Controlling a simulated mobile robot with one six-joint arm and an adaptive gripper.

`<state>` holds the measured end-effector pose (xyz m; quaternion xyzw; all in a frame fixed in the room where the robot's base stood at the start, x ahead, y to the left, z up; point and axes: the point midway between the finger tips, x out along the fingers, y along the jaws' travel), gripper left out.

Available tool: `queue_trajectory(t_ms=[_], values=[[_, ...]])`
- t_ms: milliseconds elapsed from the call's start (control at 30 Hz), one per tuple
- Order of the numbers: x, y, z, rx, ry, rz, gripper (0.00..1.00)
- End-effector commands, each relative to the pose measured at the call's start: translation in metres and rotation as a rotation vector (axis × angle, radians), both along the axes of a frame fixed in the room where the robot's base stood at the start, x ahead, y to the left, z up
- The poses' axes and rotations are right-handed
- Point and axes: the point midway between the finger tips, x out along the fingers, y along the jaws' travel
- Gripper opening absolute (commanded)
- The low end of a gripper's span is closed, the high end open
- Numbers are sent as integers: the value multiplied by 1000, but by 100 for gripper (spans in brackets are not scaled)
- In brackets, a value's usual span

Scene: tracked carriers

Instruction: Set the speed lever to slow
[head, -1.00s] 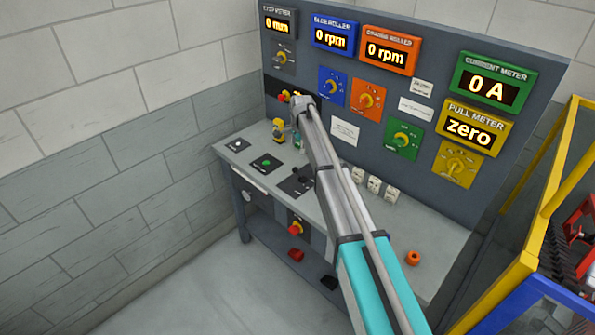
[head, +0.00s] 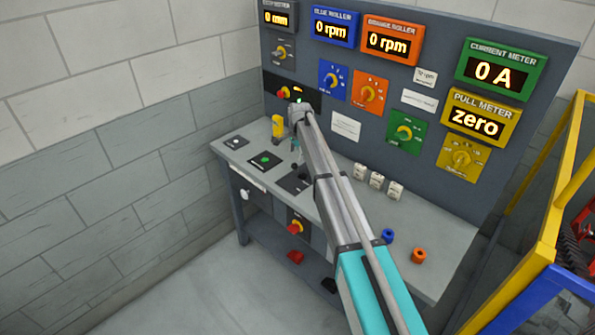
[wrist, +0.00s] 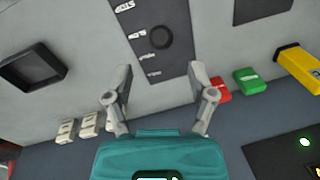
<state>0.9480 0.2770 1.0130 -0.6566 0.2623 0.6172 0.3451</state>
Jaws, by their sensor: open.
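The speed lever shows in the wrist view as a round black knob (wrist: 161,37) on a dark plate with a row of white labels along its left side, too blurred to read for certain. In the head view the lever's dark plate (head: 291,183) lies on the bench, partly hidden by my arm. My gripper (wrist: 161,70) is open and empty above the bench, its two fingers spread wide. In the wrist view the knob lies beyond the fingertips, roughly midway between them and apart from both. In the head view my gripper is mostly hidden behind my arm.
White blocks (wrist: 66,131) lie left of my gripper in the wrist view; a red block (wrist: 220,88), a green block (wrist: 249,81) and a yellow object (wrist: 298,66) lie right. The upright meter panel (head: 440,140) stands behind the bench (head: 357,206). A yellow-blue frame (head: 545,235) stands right.

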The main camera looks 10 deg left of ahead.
Motion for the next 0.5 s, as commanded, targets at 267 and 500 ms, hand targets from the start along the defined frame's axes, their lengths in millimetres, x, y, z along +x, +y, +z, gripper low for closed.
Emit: queue_trajectory(t_ms=[267, 500], values=[[2, 2, -26, 0, 0, 0, 71], [4, 4, -45, 0, 0, 0, 71]])
